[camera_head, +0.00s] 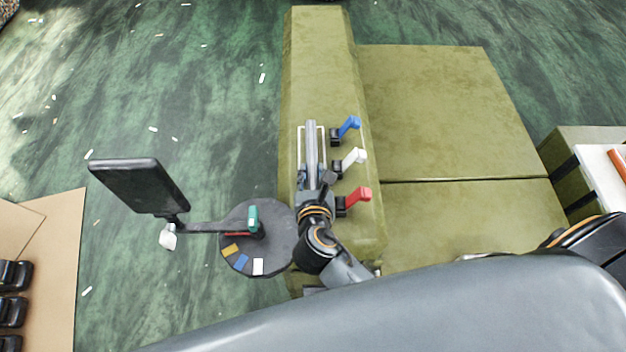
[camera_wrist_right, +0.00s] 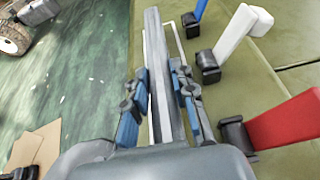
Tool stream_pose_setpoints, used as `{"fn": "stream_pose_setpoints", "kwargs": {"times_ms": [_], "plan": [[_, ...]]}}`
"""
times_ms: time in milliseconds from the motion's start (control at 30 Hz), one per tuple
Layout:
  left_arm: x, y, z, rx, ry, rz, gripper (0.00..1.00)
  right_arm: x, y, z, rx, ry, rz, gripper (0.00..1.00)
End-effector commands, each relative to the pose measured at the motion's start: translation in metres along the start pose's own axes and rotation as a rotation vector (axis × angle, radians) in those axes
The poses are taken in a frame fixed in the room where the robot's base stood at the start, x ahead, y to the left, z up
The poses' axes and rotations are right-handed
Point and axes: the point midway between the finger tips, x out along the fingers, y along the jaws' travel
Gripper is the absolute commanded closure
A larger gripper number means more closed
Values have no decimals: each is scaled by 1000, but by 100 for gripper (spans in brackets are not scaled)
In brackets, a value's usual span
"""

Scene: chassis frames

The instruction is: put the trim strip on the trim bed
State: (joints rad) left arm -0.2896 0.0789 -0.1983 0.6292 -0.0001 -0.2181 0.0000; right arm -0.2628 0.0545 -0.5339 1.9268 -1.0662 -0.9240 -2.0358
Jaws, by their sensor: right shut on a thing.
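The trim strip (camera_head: 311,142) is a long grey bar, held lengthwise by my right gripper (camera_head: 313,174), which is shut on it. In the right wrist view the trim strip (camera_wrist_right: 153,40) runs between the two blue-padded fingers of the right gripper (camera_wrist_right: 160,75). The trim bed (camera_head: 299,145) shows as a white outline on the olive beam. The strip lies over the outline, roughly in line with it, and its far end reaches slightly past the outline's far edge. I cannot tell whether it touches the surface. My left gripper is not in view.
Blue (camera_head: 349,126), white (camera_head: 354,157) and red (camera_head: 358,196) lever clamps stand close to the right of the bed. A dark round disc (camera_head: 232,213) with coloured tabs and a black screen (camera_head: 140,186) are to the left. Olive panels (camera_head: 440,110) spread to the right.

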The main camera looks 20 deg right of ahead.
Motion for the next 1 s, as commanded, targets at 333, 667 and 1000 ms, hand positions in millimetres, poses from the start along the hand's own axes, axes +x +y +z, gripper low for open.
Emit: {"fn": "stream_pose_setpoints", "kwargs": {"times_ms": [333, 667, 1000], "plan": [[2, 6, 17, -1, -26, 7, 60, 10, 0, -26, 0, 0, 1, 100], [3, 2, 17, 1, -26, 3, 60, 11, -1, -29, 0, 2, 0, 56], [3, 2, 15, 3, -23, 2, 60, 11, -1, -28, 0, 2, 0, 52]]}}
